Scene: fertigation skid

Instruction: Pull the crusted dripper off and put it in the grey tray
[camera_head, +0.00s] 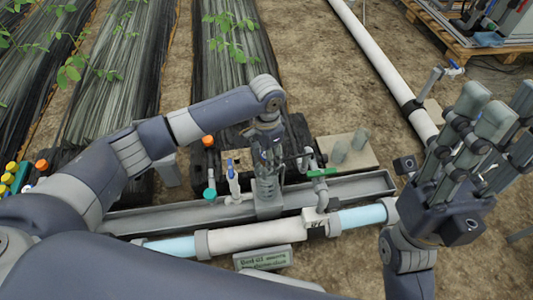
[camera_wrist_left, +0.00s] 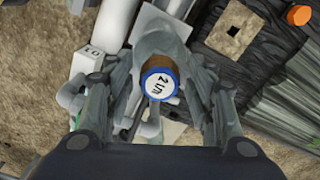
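In the left wrist view, a dripper (camera_wrist_left: 159,83) with a blue rim and a white face marked "2 l/h" shows a brown crust along its upper edge. It sits between the fingers of my left gripper (camera_wrist_left: 160,78), which appear spread on either side of it; contact is not clear. In the head view my left gripper (camera_head: 266,180) points down over the long grey trough (camera_head: 355,188), and the dripper is hidden there. This trough is the only grey tray-like thing I can make out. My right gripper (camera_head: 490,125) is raised at the right, open and empty.
A blue-and-white pipe (camera_head: 255,236) runs in front of the trough, with a label plate (camera_head: 263,259) below. A green-handled valve (camera_head: 322,173) and a teal-based fitting (camera_head: 209,180) stand close beside the left gripper. A board (camera_head: 347,155) with two grey cylinders lies behind.

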